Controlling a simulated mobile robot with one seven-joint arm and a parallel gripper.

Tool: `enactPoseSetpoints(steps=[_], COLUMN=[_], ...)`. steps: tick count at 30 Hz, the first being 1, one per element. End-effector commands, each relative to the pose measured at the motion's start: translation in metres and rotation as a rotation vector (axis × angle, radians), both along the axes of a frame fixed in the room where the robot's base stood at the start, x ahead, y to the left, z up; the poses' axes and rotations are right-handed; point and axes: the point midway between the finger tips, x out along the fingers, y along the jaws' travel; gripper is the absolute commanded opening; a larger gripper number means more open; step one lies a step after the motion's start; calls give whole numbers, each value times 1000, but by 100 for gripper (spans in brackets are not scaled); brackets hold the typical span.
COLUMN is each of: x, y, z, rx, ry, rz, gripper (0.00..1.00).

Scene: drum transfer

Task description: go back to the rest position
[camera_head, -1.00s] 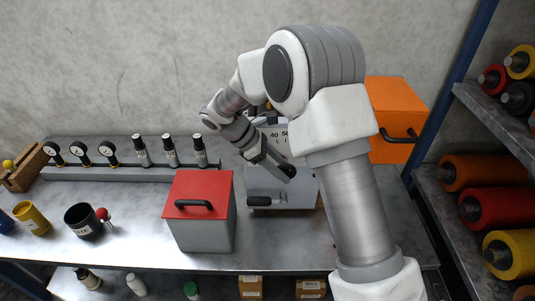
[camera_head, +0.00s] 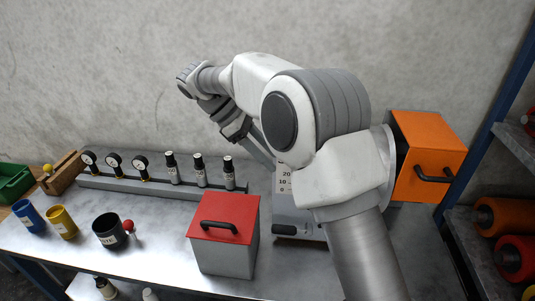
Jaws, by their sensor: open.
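My gripper (camera_head: 256,146) is raised above the back of the workbench, in front of the grey wall. It looks empty with its jaws apart, though the far finger is partly hidden by my arm. It is clear of the grey box with the red lid (camera_head: 226,232), which stands below it. My white and grey arm reaches up from the lower right and bends over to the left, covering part of the scale-like device (camera_head: 284,180) behind it.
A black cup (camera_head: 108,232), yellow cup (camera_head: 62,222) and blue cup (camera_head: 29,216) stand left. An orange box (camera_head: 428,150) and a shelf of rollers (camera_head: 513,258) are at right.

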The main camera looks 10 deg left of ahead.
Motion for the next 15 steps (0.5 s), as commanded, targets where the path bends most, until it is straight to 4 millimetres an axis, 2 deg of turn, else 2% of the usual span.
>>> enactPoseSetpoints(steps=[10,15], x=[0,-7], y=[-1,-22], z=[2,21], rx=[3,53], ry=[-4,-60], rz=[-5,-64], gripper=[55,55])
